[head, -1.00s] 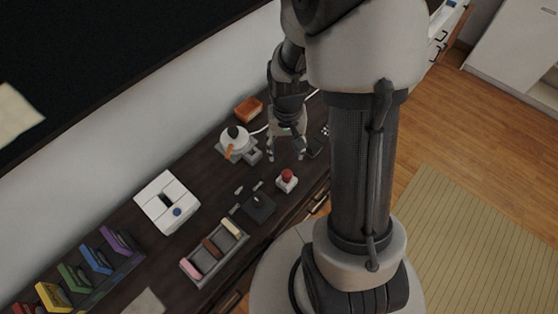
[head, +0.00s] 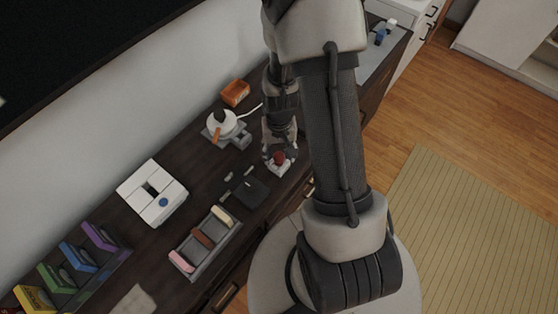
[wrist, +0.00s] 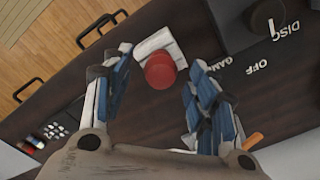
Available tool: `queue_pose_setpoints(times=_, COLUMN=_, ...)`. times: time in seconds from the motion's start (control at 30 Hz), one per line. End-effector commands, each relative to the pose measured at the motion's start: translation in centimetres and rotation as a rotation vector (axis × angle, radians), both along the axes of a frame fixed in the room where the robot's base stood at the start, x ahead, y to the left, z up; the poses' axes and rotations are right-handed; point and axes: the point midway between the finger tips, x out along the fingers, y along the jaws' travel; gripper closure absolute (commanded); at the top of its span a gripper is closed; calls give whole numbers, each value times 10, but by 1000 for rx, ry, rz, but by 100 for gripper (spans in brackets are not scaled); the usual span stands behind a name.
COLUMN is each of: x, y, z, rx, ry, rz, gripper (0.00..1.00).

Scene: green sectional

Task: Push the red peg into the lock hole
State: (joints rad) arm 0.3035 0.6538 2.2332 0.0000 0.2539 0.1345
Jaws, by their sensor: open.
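The red peg (head: 279,158) has a round head and stands on a small white block (head: 277,170) near the front edge of the dark counter. In the wrist view the red peg (wrist: 160,71) lies between my two fingers, with the white block (wrist: 150,46) under and beyond it. My gripper (head: 280,153) is open, with its fingers over and around the peg's head; I cannot tell whether they touch it. The lock hole is not visible; the peg's head covers the top of the block there.
A black pad (head: 250,190) with a lever lies beside the block, labelled in the wrist view. Colored holders (head: 75,257) are at lower left.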

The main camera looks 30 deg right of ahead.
Motion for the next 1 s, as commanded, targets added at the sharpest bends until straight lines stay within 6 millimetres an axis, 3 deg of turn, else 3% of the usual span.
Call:
queue_pose_setpoints(times=0.1, x=0, y=1, z=-14, rx=0, ry=1, rz=1, gripper=47)
queue_pose_setpoints(times=0.3, x=0, y=1, z=-13, rx=0, ry=0, rz=1, gripper=47)
queue_pose_setpoints(times=1.0, x=0, y=1, z=-13, rx=0, ry=1, rz=1, gripper=94)
